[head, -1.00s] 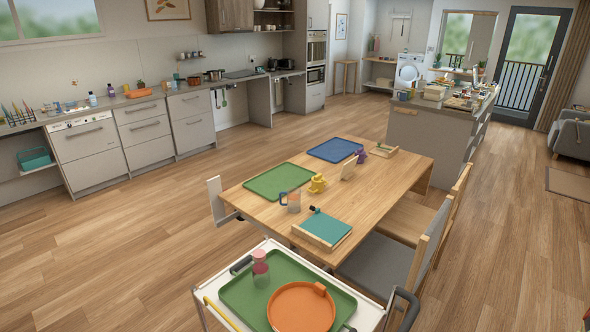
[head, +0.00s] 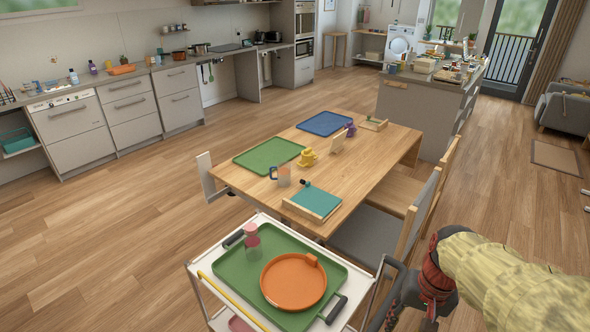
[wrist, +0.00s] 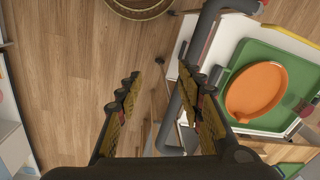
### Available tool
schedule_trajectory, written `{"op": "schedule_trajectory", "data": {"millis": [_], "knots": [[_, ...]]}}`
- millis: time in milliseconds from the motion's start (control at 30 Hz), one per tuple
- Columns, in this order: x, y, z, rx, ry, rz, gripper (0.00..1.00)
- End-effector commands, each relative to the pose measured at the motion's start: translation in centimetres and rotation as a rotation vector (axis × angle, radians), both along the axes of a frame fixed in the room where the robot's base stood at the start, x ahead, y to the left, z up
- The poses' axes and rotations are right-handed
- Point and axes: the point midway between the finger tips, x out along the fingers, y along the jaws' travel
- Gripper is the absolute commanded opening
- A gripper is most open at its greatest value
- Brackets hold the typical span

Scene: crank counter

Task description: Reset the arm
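My arm, in a yellowish sleeve with a red and black wrist, enters at the lower right of the head view. My gripper (head: 411,316) hangs beside the right side of the white trolley (head: 364,300), its tips partly cut off by the picture's lower edge. In the wrist view my gripper (wrist: 160,82) is open, with its two fingers well apart and nothing held. The trolley's dark grey push handle (wrist: 174,115) shows in the gap between the fingers; I cannot tell how far below them it lies.
A green tray (head: 232,272) with an orange round dish (head: 293,282) and a pink-topped cup (head: 252,240) is on the trolley. A wooden table (head: 364,165) and chairs (head: 428,210) stand just beyond. Open floor (head: 100,250) lies to the left.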

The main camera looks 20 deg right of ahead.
Motion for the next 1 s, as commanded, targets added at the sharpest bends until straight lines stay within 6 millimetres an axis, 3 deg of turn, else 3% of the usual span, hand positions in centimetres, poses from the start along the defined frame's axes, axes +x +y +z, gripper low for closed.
{"op": "schedule_trajectory", "data": {"millis": [233,533,733,1000], "knots": [[1.1,5.4,5.3,-0.167,-0.176,0.257,0.38],[1.1,12.3,10.9,-0.233,-0.388,0.512,0.38],[1.0,14.6,12.0,-0.227,-0.434,0.595,0.37],[1.1,15.0,11.9,-0.223,-0.433,0.607,0.37]]}}
